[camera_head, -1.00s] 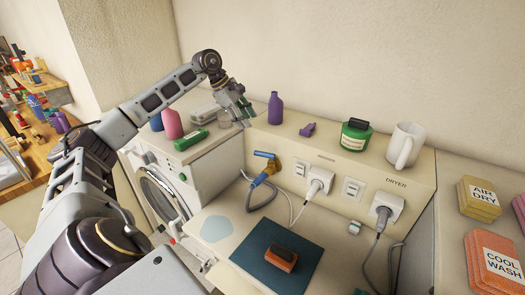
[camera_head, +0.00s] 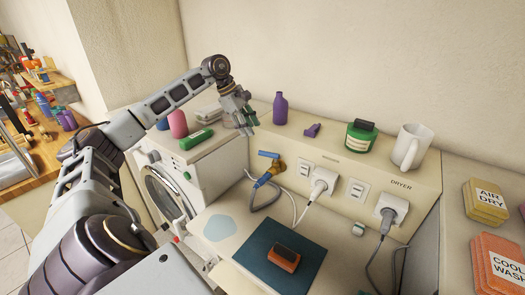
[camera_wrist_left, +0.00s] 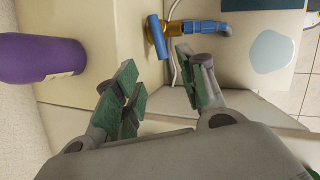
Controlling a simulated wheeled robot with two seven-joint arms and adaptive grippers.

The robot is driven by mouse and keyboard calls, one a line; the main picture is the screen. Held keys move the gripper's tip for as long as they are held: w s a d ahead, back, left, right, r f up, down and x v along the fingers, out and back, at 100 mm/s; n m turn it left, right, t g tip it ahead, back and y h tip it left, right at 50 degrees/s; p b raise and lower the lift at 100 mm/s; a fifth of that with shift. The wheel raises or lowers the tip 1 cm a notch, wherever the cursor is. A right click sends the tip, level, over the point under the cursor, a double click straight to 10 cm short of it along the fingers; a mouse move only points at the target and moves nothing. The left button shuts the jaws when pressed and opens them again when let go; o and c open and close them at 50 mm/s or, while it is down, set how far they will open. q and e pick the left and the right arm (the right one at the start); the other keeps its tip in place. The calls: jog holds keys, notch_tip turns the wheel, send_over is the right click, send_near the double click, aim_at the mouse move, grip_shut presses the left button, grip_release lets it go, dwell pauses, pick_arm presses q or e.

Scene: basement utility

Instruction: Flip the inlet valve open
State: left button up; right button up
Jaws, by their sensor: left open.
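The inlet valve has a brass body (camera_head: 278,166) on the front of the beige wall ledge, with a blue lever (camera_head: 268,154) on it. In the head view the lever lies roughly level, pointing left. A blue connector (camera_head: 263,180) joins the valve to a grey hose. My left gripper (camera_head: 245,116) is above and left of the valve, apart from it. In the left wrist view the green-padded fingers (camera_wrist_left: 158,88) are spread and empty. The blue lever (camera_wrist_left: 157,37) shows beyond the gap between them, beside the brass body (camera_wrist_left: 175,28). My right gripper is out of view.
A purple bottle (camera_head: 281,108) stands on the ledge close to the gripper. A purple clip-like object (camera_head: 312,130), a green jar (camera_head: 360,136) and a white mug (camera_head: 411,147) stand farther right. White plugs (camera_head: 324,181) sit below. A washing machine (camera_head: 205,165) is at left.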

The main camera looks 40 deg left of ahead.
aim_at(264, 152)
pick_arm(q)
jog(key=p+x, duration=0.1)
jog(key=x, duration=0.8)
jog(key=shift+w+d+f, duration=0.15)
jog(key=shift+f, duration=0.2)
jog(key=shift+x, duration=1.1)
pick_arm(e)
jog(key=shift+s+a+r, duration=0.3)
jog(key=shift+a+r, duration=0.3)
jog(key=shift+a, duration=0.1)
pick_arm(q)
jog(key=shift+c, duration=0.3)
grip_shut()
